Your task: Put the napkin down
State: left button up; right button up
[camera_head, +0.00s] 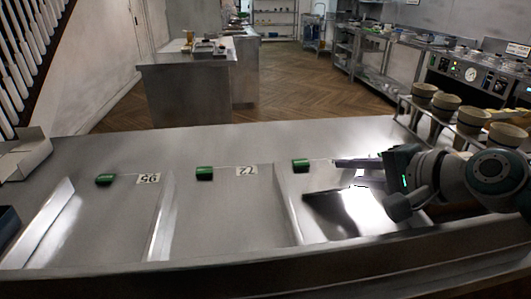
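I see no napkin that I can make out in the head view. My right gripper (352,166) comes in from the right over the right-hand bay of the steel counter (225,220). Its fingers point left, with the tips a little right of a green cylinder (300,165). I cannot tell whether the fingers are open or shut, or whether they hold anything. A dark shadow or reflection shows on the steel below them. My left gripper is not in view.
Two more green cylinders (205,173) (105,179) lie by number cards (246,171) (148,179). Raised metal dividers (161,222) split the counter. Several cups (445,106) stand in a rack at right. An open box (24,155) sits at left. The left and middle bays are clear.

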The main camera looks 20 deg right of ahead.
jog(key=shift+o, duration=0.3)
jog(key=shift+s+r, duration=0.15)
jog(key=shift+r, duration=0.05)
jog(key=p+v, duration=0.4)
jog(key=v, duration=0.2)
jog(key=shift+s+d+r, duration=0.1)
jog(key=shift+s+d, duration=0.05)
jog(key=shift+s, duration=0.1)
jog(key=shift+s+d+r, duration=0.1)
jog(key=shift+s+r, duration=0.1)
jog(key=shift+s, duration=0.3)
